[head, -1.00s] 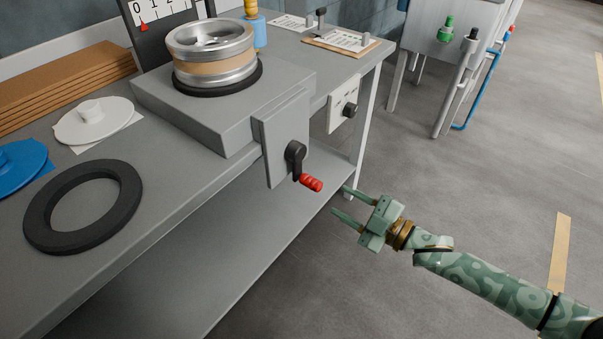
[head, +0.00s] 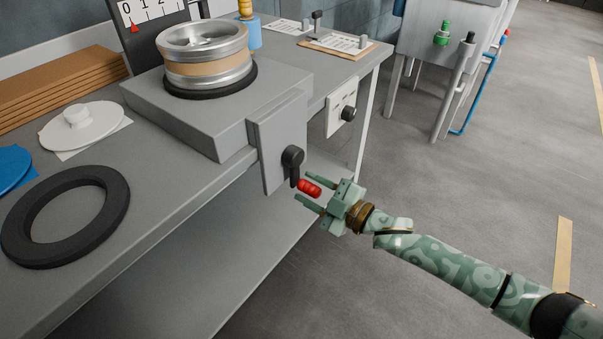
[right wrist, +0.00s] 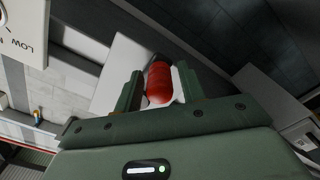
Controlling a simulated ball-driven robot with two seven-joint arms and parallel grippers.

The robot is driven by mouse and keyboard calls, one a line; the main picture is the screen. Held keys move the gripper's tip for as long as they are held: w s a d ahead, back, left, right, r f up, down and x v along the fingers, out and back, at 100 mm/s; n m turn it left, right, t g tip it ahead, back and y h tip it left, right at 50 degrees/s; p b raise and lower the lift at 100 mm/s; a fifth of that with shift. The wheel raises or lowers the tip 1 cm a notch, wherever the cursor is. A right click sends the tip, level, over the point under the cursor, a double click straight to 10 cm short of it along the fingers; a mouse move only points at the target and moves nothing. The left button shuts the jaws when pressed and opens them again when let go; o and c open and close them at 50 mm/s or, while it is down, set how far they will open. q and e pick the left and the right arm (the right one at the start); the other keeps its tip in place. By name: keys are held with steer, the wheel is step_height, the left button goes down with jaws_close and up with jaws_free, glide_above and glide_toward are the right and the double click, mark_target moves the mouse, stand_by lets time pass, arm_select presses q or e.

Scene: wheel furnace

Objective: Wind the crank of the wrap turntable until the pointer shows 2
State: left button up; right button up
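The wrap turntable (head: 205,125) is a grey box on the bench with a silver wheel (head: 203,58) on top. Its crank (head: 292,162) has a black arm hanging down and a red handle (head: 309,187). Behind it, the dial (head: 150,12) shows a red pointer (head: 135,28) at 0; the upper part of the dial is cut off. My right gripper (head: 307,190) is open, its fingers on either side of the red handle. In the right wrist view the red handle (right wrist: 159,83) lies between the fingers, with a gap showing at the right. My left gripper is not in view.
A black ring (head: 65,215), a white disc (head: 80,125) and a blue disc (head: 12,168) lie on the bench at left. A control panel (head: 340,110) with a black knob is right of the crank.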

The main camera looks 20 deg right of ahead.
jaws_close()
steer(key=w+d, duration=0.1)
steer(key=w+d+r, duration=0.1)
steer(key=d, duration=0.1)
steer(key=shift+w+d+r, duration=0.1)
steer(key=shift+w+r, duration=0.1)
steer(key=shift+w, duration=0.05)
steer(key=r, duration=0.1)
steer(key=w+d+r+p, duration=0.1)
steer(key=d+r, duration=0.1)
steer(key=shift+w+r, duration=0.15)
steer(key=shift+w, duration=0.15)
stand_by(0.4)
steer(key=shift+p, duration=0.3)
